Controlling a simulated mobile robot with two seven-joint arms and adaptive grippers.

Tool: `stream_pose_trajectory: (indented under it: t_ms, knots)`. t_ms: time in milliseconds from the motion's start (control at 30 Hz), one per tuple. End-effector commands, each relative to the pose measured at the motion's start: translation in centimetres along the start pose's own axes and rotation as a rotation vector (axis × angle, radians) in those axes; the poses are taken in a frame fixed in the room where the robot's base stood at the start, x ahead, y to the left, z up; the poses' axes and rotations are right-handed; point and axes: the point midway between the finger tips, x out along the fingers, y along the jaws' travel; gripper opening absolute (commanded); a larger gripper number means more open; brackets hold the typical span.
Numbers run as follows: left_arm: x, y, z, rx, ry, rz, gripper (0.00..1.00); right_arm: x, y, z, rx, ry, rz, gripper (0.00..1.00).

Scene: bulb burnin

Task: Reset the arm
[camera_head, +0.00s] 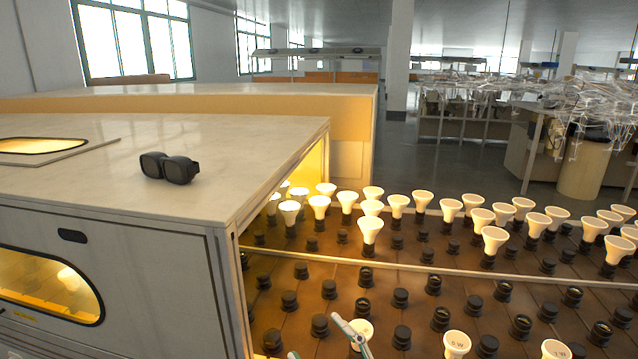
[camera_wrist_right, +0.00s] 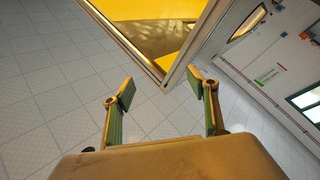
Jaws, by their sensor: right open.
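My right gripper (camera_head: 322,343) shows at the bottom edge of the head view, with only its fingertips in sight. It is over the front part of the brown socket board (camera_head: 380,283). In the right wrist view the gripper (camera_wrist_right: 160,90) has its two green-padded fingers spread, with nothing between them. A white bulb (camera_head: 361,332) shows right behind one fingertip in the head view; I cannot tell whether they touch. My left gripper is not in view.
A grey cabinet (camera_head: 110,245) with lit windows fills the left, and dark goggles (camera_head: 168,167) lie on its top. Several lit bulbs (camera_head: 370,230) stand in rows on the board; many black sockets (camera_head: 400,298) are empty. Tiled floor (camera_wrist_right: 60,110) shows in the wrist view.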

Motion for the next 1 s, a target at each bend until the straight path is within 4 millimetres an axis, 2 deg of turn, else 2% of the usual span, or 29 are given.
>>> stream_pose_trajectory:
  t_ms: [33,100,167,300,433,500,600,700,767,1000]
  knots:
    - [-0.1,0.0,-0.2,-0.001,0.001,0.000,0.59,-2.1,-0.2,2.9,0.051,-0.102,0.026,0.59]
    - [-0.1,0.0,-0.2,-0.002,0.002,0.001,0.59,-5.2,-0.5,6.7,0.112,-0.238,0.057,0.59]
    - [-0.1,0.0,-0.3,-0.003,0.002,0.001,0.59,-8.1,-1.0,9.6,0.162,-0.349,0.078,0.59]
    - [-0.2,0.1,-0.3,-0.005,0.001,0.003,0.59,-15.9,-2.9,15.2,0.269,-0.595,0.113,0.59]
    - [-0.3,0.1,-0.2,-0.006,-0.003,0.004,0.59,-23.4,-5.2,18.6,0.357,-0.800,0.131,0.59]
    - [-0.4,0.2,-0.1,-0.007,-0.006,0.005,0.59,-27.1,-6.5,19.8,0.396,-0.892,0.135,0.59]
    - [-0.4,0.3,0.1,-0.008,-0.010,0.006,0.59,-31.1,-7.8,20.6,0.438,-0.990,0.138,0.59]
    - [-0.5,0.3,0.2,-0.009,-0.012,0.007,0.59,-33.7,-8.7,21.0,0.464,-1.050,0.140,0.59]
    - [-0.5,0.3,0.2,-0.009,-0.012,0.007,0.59,-34.5,-9.0,21.1,0.474,-1.070,0.139,0.59]
    - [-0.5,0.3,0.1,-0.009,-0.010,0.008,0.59,-35.0,-9.2,21.2,0.478,-1.080,0.139,0.59]
